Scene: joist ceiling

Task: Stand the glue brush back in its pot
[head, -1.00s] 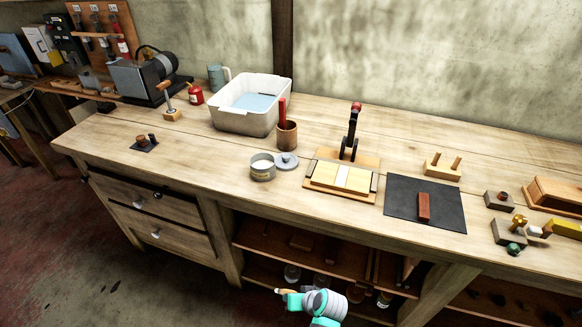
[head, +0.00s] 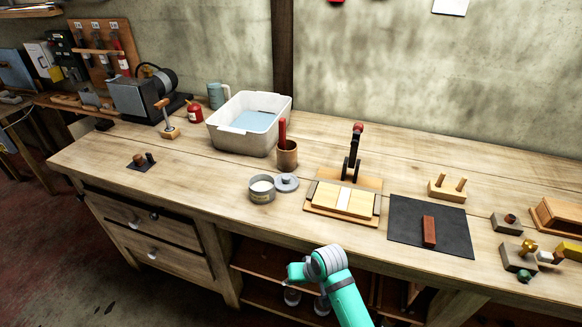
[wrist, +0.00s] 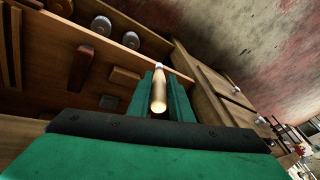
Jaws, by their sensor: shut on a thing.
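My gripper (wrist: 162,86) is shut on a pale wooden handle (wrist: 158,98), which I take to be the glue brush. The handle lies between the two green fingers, its rounded end toward the wrist camera; the bristles cannot be made out. In the head view my gripper (head: 292,272) is in front of the bench edge, below the bench top, and the brush is hardly visible there. A round grey tin with pale contents (head: 262,191), likely the glue pot, stands open on the bench, beyond and left of my gripper. Its grey lid (head: 287,182) lies beside it.
A brown cup (head: 288,157) with a red-handled tool stands behind the lid. A white tub (head: 236,138) is behind it. A wooden jig (head: 325,203) and a dark mat (head: 408,238) lie to the right. Bench top left of the tin is mostly clear.

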